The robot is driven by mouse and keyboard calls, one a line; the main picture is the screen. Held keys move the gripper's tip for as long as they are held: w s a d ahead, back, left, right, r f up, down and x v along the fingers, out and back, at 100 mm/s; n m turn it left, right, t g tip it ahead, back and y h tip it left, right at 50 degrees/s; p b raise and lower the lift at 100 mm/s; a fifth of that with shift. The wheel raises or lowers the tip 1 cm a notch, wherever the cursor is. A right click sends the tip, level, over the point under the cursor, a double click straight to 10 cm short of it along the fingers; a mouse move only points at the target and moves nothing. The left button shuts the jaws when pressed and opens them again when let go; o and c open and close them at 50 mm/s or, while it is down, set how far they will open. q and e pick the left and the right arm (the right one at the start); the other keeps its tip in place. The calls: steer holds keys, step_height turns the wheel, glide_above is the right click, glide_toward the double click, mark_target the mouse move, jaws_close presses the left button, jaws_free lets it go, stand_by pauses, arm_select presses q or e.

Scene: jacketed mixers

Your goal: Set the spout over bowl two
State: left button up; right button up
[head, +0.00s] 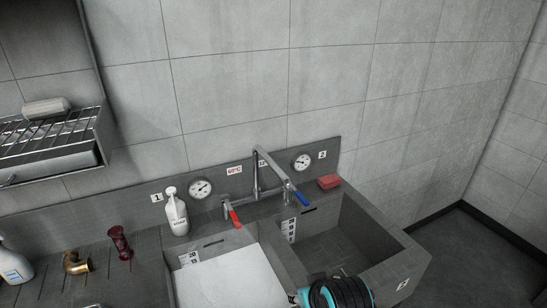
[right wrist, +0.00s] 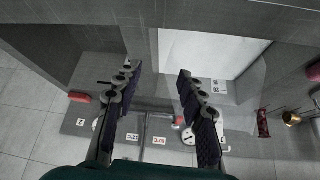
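The spout (head: 274,166) is a grey metal tube on an upright post behind the sink. It slants out to the right and toward me, with its end near the blue lever (head: 301,198), at the back of bowl two (head: 335,235). Bowl two is the right, empty-looking grey basin; a "2" label is on the wall behind. Bowl one (head: 230,280), at left, shows a white flat surface. A red lever (head: 235,218) is left of the post. My right gripper (right wrist: 157,72) is open and empty, above the sink front. My left gripper is not in view.
A white soap bottle (head: 176,212) stands behind bowl one, and a red sponge (head: 329,181) lies on the back ledge at right. A wire rack (head: 50,130) hangs on the wall.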

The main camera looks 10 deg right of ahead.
steer(key=w+r+g+p, duration=0.1)
steer(key=w+r+p, duration=0.5)
steer(key=w+r, duration=0.2)
steer(key=w+r+n+g+p, duration=0.1)
steer(key=w+r+g+p, duration=0.1)
steer(key=w+r+p, duration=0.5)
steer(key=w+d+r+g+y+p, duration=0.1)
steer(key=w+r+p, duration=0.5)
steer(key=w+r, duration=0.3)
steer(key=shift+w+d+r+g, duration=0.1)
steer(key=shift+w+r+g, duration=0.3)
steer(key=shift+r, duration=0.15)
steer(key=n+g+p, duration=0.1)
steer(key=g+p, duration=0.1)
steer(key=p, duration=0.5)
glide_toward(275, 164)
steer(key=f+y+p, duration=0.1)
steer(key=f, duration=0.7)
steer(key=shift+a+f, duration=0.35)
steer(key=shift+f, duration=0.05)
jaws_close()
